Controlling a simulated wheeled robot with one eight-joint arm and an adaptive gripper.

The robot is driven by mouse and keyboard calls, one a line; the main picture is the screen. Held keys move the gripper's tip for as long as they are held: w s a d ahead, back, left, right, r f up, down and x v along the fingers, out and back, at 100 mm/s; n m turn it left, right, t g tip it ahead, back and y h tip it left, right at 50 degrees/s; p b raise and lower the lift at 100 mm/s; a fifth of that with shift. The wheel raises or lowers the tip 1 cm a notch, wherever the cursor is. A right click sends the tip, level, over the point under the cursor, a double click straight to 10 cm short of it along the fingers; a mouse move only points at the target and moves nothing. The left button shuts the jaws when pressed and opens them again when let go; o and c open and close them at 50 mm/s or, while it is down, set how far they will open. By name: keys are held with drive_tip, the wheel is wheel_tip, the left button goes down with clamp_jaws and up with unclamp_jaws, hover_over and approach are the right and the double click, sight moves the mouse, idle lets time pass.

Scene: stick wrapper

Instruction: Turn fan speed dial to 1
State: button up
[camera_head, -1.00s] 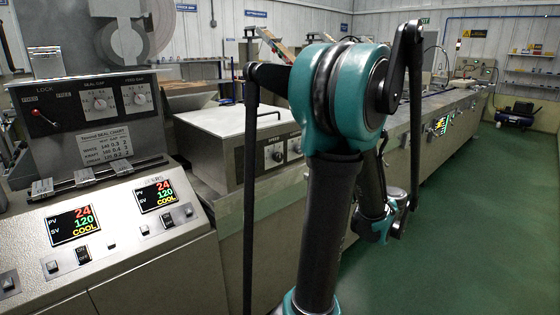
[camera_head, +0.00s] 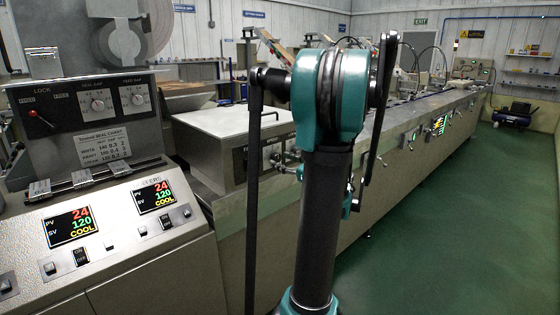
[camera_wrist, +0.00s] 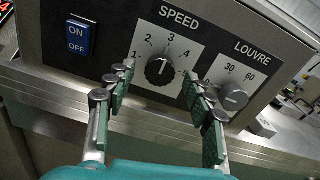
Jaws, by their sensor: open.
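In the wrist view the fan speed dial (camera_wrist: 161,70) is a round black knob under the word SPEED, with numbers around it. Its white mark points roughly up, toward the 3. My gripper (camera_wrist: 159,72) is open, with one finger to the left of the dial and the other to its right. The fingers look apart from the knob; the depth gap to the panel is hard to judge. In the head view my arm covers most of the panel and gripper.
A LOUVRE dial (camera_wrist: 232,96) sits close to the right finger. A blue ON/OFF switch (camera_wrist: 79,37) is at the panel's left. A metal ledge (camera_wrist: 60,90) runs below the panel. In the head view, green floor (camera_head: 450,220) is clear at right.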

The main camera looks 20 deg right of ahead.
drive_tip(key=shift+x, duration=0.9)
drive_tip(key=c, duration=1.2)
